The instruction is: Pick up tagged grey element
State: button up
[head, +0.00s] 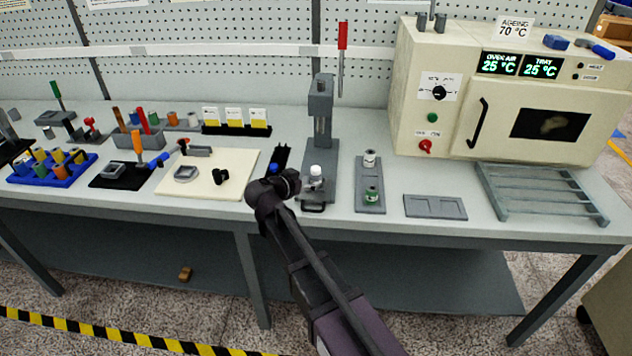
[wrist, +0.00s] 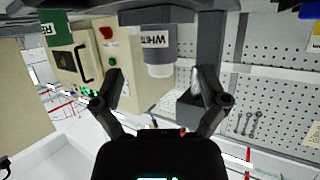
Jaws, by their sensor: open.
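A pale grey cylindrical element (wrist: 160,62) with a darker band tagged WHITE shows in the wrist view, between my gripper's fingers (wrist: 160,76) and apparently beyond their tips. In the head view, a small element with a white top (head: 316,171) stands at the press, just right of my gripper (head: 287,185); it looks like the same one. My gripper is open and empty; its fingers are hard to make out in the head view. Another white and grey element (head: 370,158) and a green element (head: 372,196) stand on a grey plate to the right.
The grey press (head: 320,100) rises behind the white-topped element, with a red-handled lever (head: 342,38). The oven (head: 445,70) stands at the right, with a slatted rack (head: 540,192) in front. A flat grey tray (head: 435,207) lies nearby. Parts and tools crowd the bench's left side.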

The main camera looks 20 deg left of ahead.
aim_at(312, 178)
jog(key=shift+b+x, duration=0.9)
jog(key=shift+x, duration=1.15)
jog(key=shift+w+d+f, duration=0.15)
jog(key=shift+w+f, duration=0.1)
jog(key=shift+w, duration=0.2)
jog(key=c, duration=1.3)
